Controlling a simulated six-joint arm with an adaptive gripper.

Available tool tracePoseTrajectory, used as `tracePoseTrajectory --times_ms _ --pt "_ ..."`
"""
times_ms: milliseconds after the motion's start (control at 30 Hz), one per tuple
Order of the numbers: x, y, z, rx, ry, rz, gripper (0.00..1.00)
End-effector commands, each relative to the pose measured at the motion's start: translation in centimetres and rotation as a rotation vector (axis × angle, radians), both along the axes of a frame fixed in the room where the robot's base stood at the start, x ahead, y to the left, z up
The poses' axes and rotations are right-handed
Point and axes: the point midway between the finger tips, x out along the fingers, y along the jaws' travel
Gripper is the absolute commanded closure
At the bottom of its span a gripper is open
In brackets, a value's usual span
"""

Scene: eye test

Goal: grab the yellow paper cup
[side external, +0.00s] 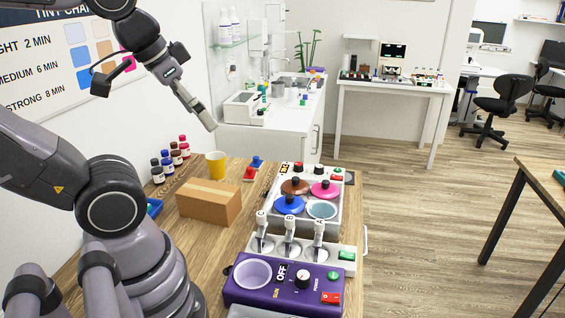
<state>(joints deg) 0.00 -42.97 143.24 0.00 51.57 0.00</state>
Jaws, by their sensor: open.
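The yellow paper cup (216,166) stands upright on the wooden table, just behind a closed cardboard box (209,203) that hides its lower part. My gripper (156,106) is in the air, above and to the left of the cup in the picture. Its fingers are spread apart, with nothing seen between them. One grey finger reaches down to the right, its tip above the cup in the picture and apart from it. The depth between tip and cup is hard to judge.
Several small dark-, brown- and red-capped bottles (168,164) stand left of the cup. Red and blue small items (250,172) lie to its right. A tray with lidded pots (334,212), lever-topped dispensers (289,244) and a purple heater unit (300,291) fill the table's right side.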

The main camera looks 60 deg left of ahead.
Motion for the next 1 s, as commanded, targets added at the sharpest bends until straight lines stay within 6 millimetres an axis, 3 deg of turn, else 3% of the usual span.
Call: tracePoseTrajectory --times_ms 367,533,667,1000 --pt "0.0 0.0 0.0 0.001 0.001 0.0 0.0" --pt "1.3 1.8 -0.1 0.086 0.079 0.003 0.0" --pt "4.0 5.8 -0.4 0.256 0.246 -0.004 0.0" --pt "12.0 20.9 -3.4 0.721 0.809 -0.119 0.0"
